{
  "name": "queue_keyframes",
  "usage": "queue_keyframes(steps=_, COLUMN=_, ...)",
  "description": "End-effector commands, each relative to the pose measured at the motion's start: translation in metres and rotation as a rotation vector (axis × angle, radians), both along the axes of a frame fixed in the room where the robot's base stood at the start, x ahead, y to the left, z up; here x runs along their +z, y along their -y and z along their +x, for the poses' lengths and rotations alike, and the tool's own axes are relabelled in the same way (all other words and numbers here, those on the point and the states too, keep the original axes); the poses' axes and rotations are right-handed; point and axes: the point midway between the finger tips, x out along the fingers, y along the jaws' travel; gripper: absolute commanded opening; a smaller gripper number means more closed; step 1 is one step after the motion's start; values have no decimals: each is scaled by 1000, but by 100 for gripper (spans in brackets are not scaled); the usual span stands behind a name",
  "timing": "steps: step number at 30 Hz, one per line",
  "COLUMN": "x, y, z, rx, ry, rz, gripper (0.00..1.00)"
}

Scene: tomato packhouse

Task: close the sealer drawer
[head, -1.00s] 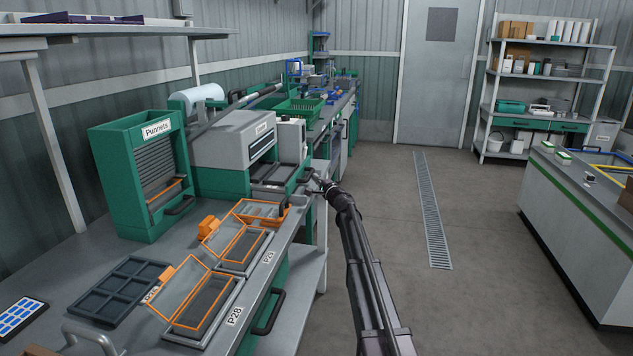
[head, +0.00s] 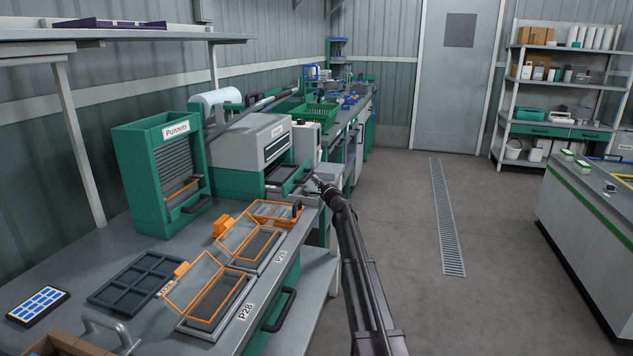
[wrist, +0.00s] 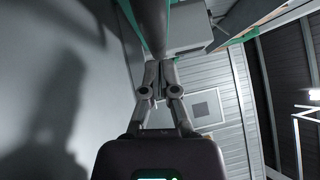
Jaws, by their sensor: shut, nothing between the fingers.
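The sealer (head: 236,146) is a grey-topped machine with a green base on the left bench. Its drawer (head: 286,178) sticks out from the front toward the aisle, partly open. My gripper (head: 318,183) is at the drawer's front end, on the aisle side; whether it touches is too small to tell. In the wrist view my gripper (wrist: 158,88) is shut with nothing between its fingers. A dark rounded bar (wrist: 149,25) lies right at the fingertips and looks like the drawer's handle.
A green punnet dispenser (head: 160,175) stands left of the sealer. Orange-framed trays (head: 222,295) lie on the near bench. A second counter (head: 590,225) stands at the right. The aisle floor between, with a drain grate (head: 447,215), is clear.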

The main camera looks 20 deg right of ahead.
Motion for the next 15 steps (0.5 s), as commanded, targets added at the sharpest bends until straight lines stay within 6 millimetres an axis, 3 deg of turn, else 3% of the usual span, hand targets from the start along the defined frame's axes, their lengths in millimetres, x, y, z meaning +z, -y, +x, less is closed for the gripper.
queue_keyframes(steps=8, x=-2, y=8, z=-4, rx=-1, ry=0, rz=0, gripper=0)
queue_keyframes(steps=15, x=-8, y=26, z=-15, rx=1, ry=0, rz=1, gripper=0)
